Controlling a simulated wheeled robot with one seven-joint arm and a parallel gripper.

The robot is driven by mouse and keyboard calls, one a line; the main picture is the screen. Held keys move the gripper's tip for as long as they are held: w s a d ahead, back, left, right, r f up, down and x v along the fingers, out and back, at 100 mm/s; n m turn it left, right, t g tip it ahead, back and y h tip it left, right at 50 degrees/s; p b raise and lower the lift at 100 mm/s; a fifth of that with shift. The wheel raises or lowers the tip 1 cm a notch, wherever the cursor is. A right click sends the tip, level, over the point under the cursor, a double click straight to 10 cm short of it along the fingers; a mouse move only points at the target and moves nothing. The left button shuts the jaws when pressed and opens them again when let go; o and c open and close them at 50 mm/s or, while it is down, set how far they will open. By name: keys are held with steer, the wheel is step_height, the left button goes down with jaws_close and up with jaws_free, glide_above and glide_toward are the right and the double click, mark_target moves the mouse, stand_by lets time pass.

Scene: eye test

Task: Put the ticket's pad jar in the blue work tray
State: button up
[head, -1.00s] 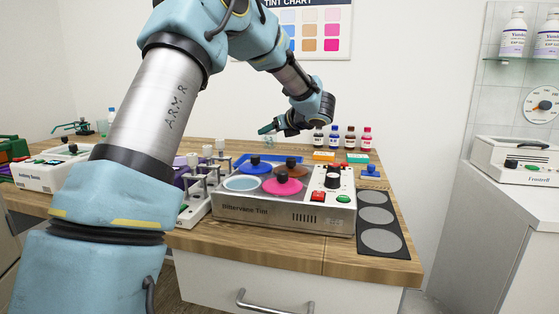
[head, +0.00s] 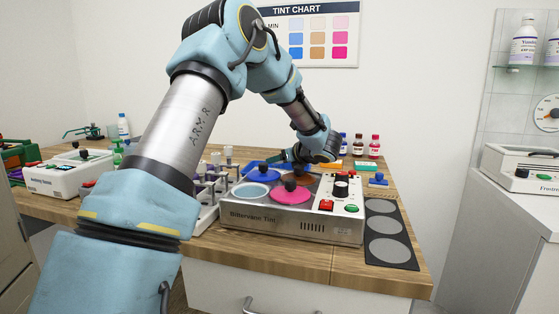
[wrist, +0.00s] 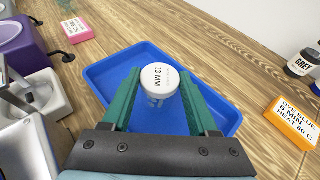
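A round jar (wrist: 160,82) with a white lid marked "13 MM" and a clear-looking body is in the wrist view. My gripper (wrist: 160,76) has its two green fingers on either side of the jar, with their tips against it. The blue work tray (wrist: 108,72) lies on the wooden bench under and around the jar; whether the jar touches its floor I cannot tell. In the head view my gripper (head: 281,157) is low behind the tint machine, and the jar cannot be made out there. No ticket can be made out.
The tint machine (head: 280,223) with lidded pans stands in front of my gripper. An orange box (wrist: 293,122) and a dark "GREY" bottle (wrist: 302,63) are right of the tray. A pink box (wrist: 77,30) and a purple unit (wrist: 25,45) are at the left.

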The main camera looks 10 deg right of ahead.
steer(key=o, duration=0.4)
steer(key=shift+r+p, duration=0.2)
steer(key=shift+p, duration=0.1)
steer(key=b+v, duration=0.2)
steer(key=v, duration=1)
steer(key=shift+r, duration=0.1)
